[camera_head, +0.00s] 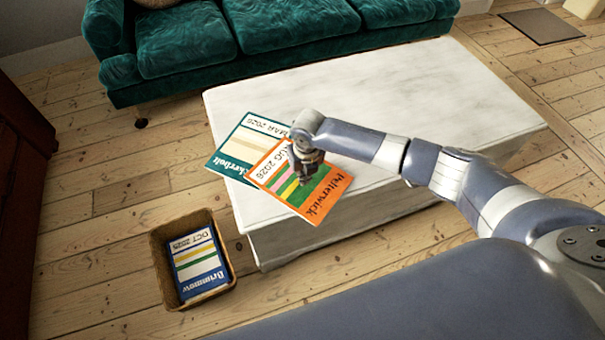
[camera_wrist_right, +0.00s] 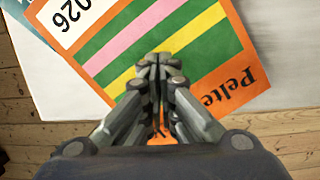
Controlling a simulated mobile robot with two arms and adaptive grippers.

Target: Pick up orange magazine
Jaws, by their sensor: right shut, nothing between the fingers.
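The orange magazine (camera_head: 330,202) lies near the front left corner of the white table, partly over a teal magazine and jutting past the table's front edge. It also fills much of the right wrist view (camera_wrist_right: 206,58). My right gripper (camera_head: 303,180) is directly over the orange magazine, pointing down. In the right wrist view its fingers (camera_wrist_right: 160,62) are together with nothing between them. I cannot tell whether the fingertips touch the cover. My left gripper is in neither view.
The teal magazine (camera_head: 228,160) lies partly under the orange one. A green sofa (camera_head: 190,40) is behind. The white table's (camera_head: 400,90) right part is clear.

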